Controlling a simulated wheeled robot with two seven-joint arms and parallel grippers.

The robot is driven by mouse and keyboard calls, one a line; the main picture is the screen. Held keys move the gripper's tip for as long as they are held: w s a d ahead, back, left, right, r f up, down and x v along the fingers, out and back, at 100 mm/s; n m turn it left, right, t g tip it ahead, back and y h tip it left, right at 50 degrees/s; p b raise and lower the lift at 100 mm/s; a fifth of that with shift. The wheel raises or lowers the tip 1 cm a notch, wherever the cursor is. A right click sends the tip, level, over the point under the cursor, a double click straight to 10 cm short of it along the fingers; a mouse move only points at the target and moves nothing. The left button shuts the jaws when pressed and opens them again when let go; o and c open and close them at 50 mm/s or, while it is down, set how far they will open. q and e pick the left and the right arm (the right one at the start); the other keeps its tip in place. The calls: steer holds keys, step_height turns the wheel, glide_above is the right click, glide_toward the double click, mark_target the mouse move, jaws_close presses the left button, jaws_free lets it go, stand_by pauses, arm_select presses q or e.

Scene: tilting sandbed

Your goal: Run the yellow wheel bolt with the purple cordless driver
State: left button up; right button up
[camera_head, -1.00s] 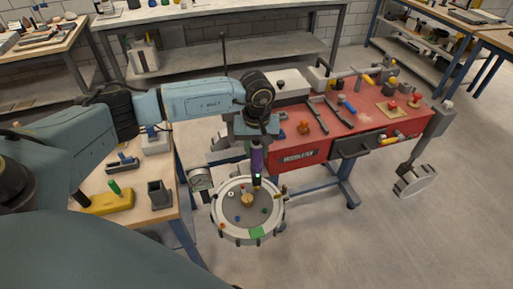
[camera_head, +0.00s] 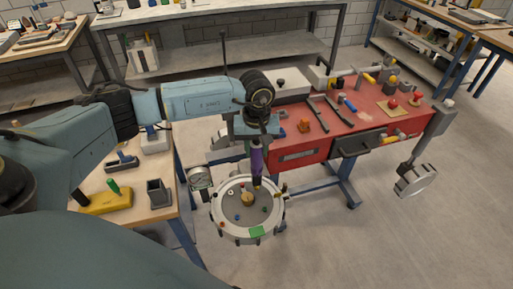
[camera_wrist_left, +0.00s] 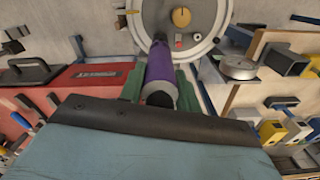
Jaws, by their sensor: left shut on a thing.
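My left gripper (camera_head: 256,142) is shut on the purple cordless driver (camera_head: 256,160) and holds it upright, tip down, over the round grey wheel plate (camera_head: 233,222). In the left wrist view, the driver (camera_wrist_left: 160,66) sits between the green fingers, its dark tip reaching over the plate's rim area. A yellow spot (camera_head: 257,184) shows at the driver's tip; whether the tip touches a bolt cannot be told. A larger yellow-gold knob (camera_head: 247,199) stands at the plate's middle, also in the left wrist view (camera_wrist_left: 181,17). Small bolts of other colours surround it. My right gripper is not in view.
A red tool cart (camera_head: 300,155) with tools stands behind and right of the plate. A dial gauge (camera_head: 199,176) is close at the plate's left. A wooden bench (camera_head: 140,205) with a yellow tool is further left. Floor at the right front is clear.

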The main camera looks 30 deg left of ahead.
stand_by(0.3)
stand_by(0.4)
arm_select(q)
steer(key=shift+r+p, duration=1.6)
steer(key=shift+r, duration=1.5)
steer(key=shift+f, duration=0.1)
